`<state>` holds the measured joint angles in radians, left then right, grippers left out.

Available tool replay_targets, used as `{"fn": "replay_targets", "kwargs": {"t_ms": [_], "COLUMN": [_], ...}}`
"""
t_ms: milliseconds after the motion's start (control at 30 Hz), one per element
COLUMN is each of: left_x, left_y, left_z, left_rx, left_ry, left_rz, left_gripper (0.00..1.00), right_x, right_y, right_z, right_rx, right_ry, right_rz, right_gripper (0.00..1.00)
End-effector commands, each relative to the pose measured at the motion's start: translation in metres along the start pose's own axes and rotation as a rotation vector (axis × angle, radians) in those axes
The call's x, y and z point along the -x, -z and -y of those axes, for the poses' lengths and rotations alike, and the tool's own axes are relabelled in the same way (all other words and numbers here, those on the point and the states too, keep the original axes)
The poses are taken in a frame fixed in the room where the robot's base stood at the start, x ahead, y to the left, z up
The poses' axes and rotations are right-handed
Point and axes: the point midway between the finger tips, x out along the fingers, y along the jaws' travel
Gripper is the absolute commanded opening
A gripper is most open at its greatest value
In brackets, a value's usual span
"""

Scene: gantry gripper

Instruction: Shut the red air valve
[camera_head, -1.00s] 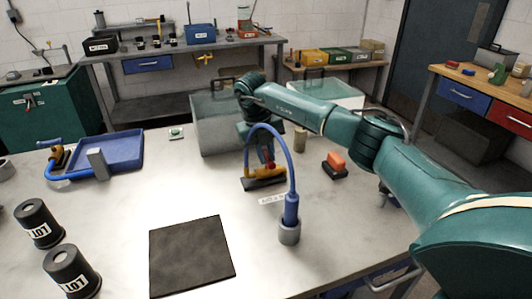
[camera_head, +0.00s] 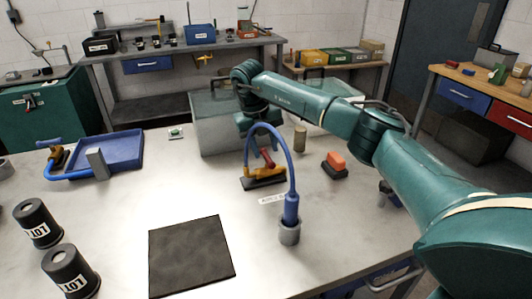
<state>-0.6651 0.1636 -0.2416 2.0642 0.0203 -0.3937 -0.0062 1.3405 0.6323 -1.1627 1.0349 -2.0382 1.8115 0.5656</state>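The air valve (camera_head: 262,176) has a yellow-brass body on a dark base in the middle of the table. Its red handle (camera_head: 267,159) stands up at a slant over the body. A blue hose (camera_head: 291,165) arches in front of it and down into a grey fitting (camera_head: 289,234). My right gripper (camera_head: 257,146) is just above and behind the red handle, pointing down. The hose partly covers its fingers, so their spacing is unclear. I cannot tell whether it touches the handle. My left gripper is not in view.
A second valve with a blue handle (camera_head: 48,145) is beside a blue tray (camera_head: 120,150) at left. A red-and-black block (camera_head: 335,165) and a tan cylinder (camera_head: 300,139) stand right of the red valve. A dark mat (camera_head: 190,257) and two black pots (camera_head: 70,273) are at the front.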

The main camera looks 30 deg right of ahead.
Motion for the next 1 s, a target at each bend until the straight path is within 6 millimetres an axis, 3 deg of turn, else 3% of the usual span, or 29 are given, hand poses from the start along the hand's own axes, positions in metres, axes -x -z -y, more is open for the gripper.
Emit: {"fn": "replay_targets", "kwargs": {"t_ms": [300,500,1000], "left_x": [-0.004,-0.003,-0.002], "left_y": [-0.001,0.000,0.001], "left_z": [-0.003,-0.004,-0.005], "left_rx": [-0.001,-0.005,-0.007], "left_ry": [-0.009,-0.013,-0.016], "left_rz": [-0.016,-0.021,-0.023], "left_gripper": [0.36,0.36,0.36], "right_x": [0.072,0.099,0.106], "right_y": [-0.001,0.000,0.000], "right_z": [-0.001,0.000,0.000], "right_rx": [0.000,0.000,0.000], "right_ry": [-0.002,-0.001,-0.001], "right_rz": [0.005,0.003,0.001], "right_gripper": [0.36,0.36,0.36]}}
